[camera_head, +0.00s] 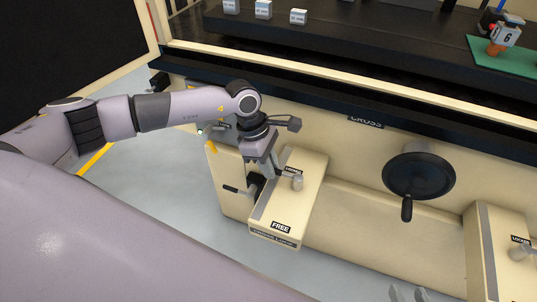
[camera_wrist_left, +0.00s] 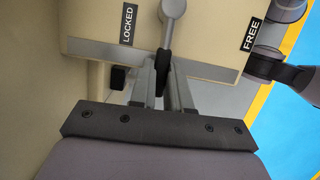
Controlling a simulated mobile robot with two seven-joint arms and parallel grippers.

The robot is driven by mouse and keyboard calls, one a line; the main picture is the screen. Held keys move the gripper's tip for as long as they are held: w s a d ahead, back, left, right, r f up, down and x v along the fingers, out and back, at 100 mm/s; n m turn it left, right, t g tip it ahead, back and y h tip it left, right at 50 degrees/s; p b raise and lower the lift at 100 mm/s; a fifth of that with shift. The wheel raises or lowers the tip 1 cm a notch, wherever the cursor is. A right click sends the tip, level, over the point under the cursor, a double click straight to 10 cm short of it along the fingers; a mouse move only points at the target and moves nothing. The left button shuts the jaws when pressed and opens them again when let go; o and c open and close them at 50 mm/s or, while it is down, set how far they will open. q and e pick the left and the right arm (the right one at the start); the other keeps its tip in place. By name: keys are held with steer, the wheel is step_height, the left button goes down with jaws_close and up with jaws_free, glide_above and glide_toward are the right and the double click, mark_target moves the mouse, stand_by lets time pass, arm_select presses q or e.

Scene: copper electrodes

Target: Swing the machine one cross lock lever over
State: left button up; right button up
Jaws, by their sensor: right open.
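The cross lock box (camera_head: 305,208) sits low on the machine's front, with a LOCKED label at its far end and a FREE label (camera_head: 281,227) at its near end. Its lever has a grey hub (camera_head: 297,183); in the left wrist view the lever's dark grip (camera_wrist_left: 164,62) points between LOCKED (camera_wrist_left: 127,25) and FREE (camera_wrist_left: 251,36). My left gripper (camera_head: 272,172) is at the lever, its fingers (camera_wrist_left: 163,85) on either side of the grip. I cannot tell whether they press on it. My right gripper (camera_head: 408,294) is open and empty at the bottom edge, partly cut off.
A black handwheel (camera_head: 418,175) under the CROSS label (camera_head: 365,122) stands right of the box. A second lock box (camera_head: 487,240) with its own lever (camera_head: 521,252) is at the far right. The machine's dark ledge runs above. Grey floor lies to the left.

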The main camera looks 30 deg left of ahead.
arm_select(q)
steer(key=o, duration=0.4)
steer(key=shift+w, duration=0.1)
steer(key=shift+c, duration=0.2)
steer(key=shift+r, duration=0.15)
step_height(320, 180, up, 6)
steer(key=p, duration=0.4)
arm_select(e)
step_height(320, 180, up, 4)
steer(key=shift+r, duration=0.1)
steer(key=shift+d, duration=0.1)
arm_select(q)
steer(key=v, duration=0.7)
steer(key=shift+p, duration=0.45)
arm_select(e)
steer(key=s+d+f+m+g+h, duration=0.1)
steer(key=s+d+f, duration=0.1)
steer(key=f, duration=0.3)
steer(key=shift+d, duration=0.5)
